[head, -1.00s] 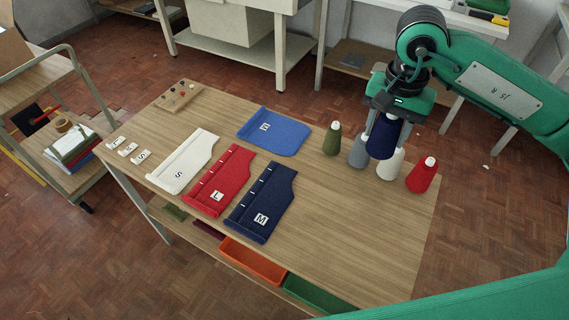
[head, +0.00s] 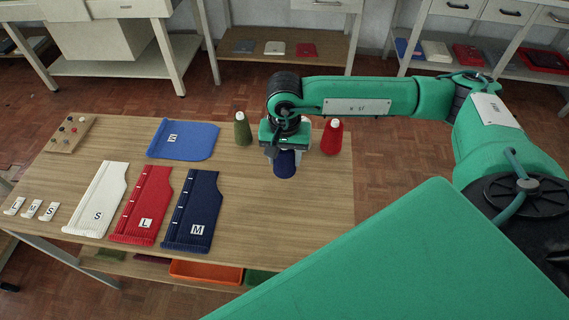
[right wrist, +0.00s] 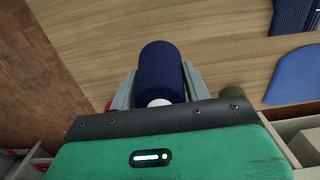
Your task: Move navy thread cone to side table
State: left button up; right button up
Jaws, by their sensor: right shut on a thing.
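The navy thread cone (head: 285,164) is held in my right gripper (head: 285,152) over the right part of the work table (head: 322,215). In the right wrist view the navy cone (right wrist: 162,68) sits between the two grey fingers, its pale tip toward the palm. The right gripper (right wrist: 160,88) is shut on it. I cannot tell how far the cone is above the wood. My left gripper is not in view. Furniture stands behind the work table, but I cannot tell which piece is the side table.
A green cone (head: 242,130) and a red cone (head: 332,138) stand either side of the gripper. White (head: 97,200), red (head: 143,205), navy (head: 193,210) and blue (head: 183,139) fabric pieces lie to the left. A back table (head: 105,68) and shelves (head: 290,48) stand beyond.

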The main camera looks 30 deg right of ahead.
aim_at(284, 166)
notch_tip(284, 166, down, 4)
jog(key=shift+r, duration=0.25)
jog(key=shift+f, duration=0.3)
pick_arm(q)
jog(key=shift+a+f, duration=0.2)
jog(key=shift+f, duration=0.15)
pick_arm(e)
jog(key=shift+f, duration=0.1)
jog(key=o, duration=0.9)
jog(key=shift+o, duration=0.7)
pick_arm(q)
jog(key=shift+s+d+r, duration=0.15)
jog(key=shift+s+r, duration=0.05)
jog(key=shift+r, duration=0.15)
